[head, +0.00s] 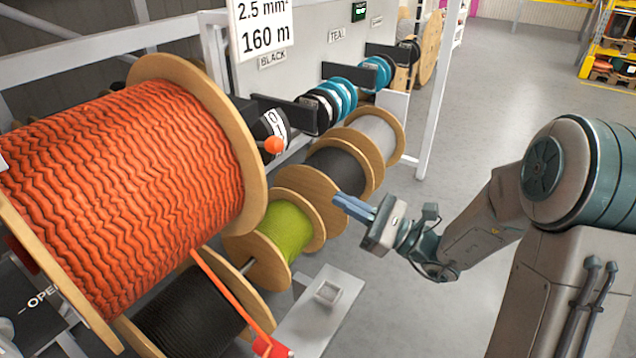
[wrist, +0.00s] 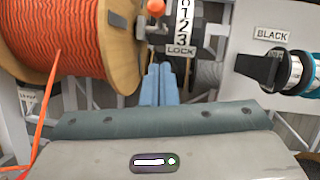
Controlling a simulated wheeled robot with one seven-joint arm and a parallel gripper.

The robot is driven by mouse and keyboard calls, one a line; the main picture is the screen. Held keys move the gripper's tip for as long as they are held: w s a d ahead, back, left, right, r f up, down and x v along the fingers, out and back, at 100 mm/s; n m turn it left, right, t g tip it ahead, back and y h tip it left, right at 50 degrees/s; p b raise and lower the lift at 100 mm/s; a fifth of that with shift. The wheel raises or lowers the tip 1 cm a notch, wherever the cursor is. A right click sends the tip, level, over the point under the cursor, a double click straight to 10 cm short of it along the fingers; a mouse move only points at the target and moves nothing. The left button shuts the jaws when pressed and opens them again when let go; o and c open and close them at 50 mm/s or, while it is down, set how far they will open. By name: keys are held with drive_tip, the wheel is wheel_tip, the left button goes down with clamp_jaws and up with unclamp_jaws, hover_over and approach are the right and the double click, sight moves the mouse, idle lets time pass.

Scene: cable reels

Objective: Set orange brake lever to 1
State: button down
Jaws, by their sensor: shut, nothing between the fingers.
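The orange brake lever's round knob (head: 274,145) shows beside the right flange of the large orange reel. In the wrist view the knob (wrist: 156,7) is at the top edge, left of a white number plate (wrist: 182,28) with 1, 2, 3 and LOCK readable; the top mark is cut off. The knob is near the plate's upper end, but its exact setting I cannot tell. My gripper (head: 340,202) has blue fingers that are shut and empty. In the wrist view the gripper (wrist: 158,68) appears below the knob, apart from it.
The large orange cable reel (head: 120,190) fills the left. Below are a green reel (head: 285,230) and black reels (head: 335,170). Black holders with blue coils (head: 340,95) stick out from the white panel. A grey ledge with a small box (head: 328,292) is in front. Open floor lies right.

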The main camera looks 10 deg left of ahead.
drive_tip(key=p, duration=0.2)
approach(260, 144)
wheel_tip(260, 144, down, 3)
drive_tip(key=w, duration=0.1)
drive_tip(key=shift+w+a+r+p, duration=0.1)
drive_tip(key=shift+a+r+p, duration=0.5)
drive_tip(key=shift+r, duration=0.25)
drive_tip(key=shift+w+a+r+p, duration=0.1)
drive_tip(key=shift+a+r+p, duration=0.25)
drive_tip(key=shift+a+r, duration=0.45)
drive_tip(key=shift+d+r, duration=0.1)
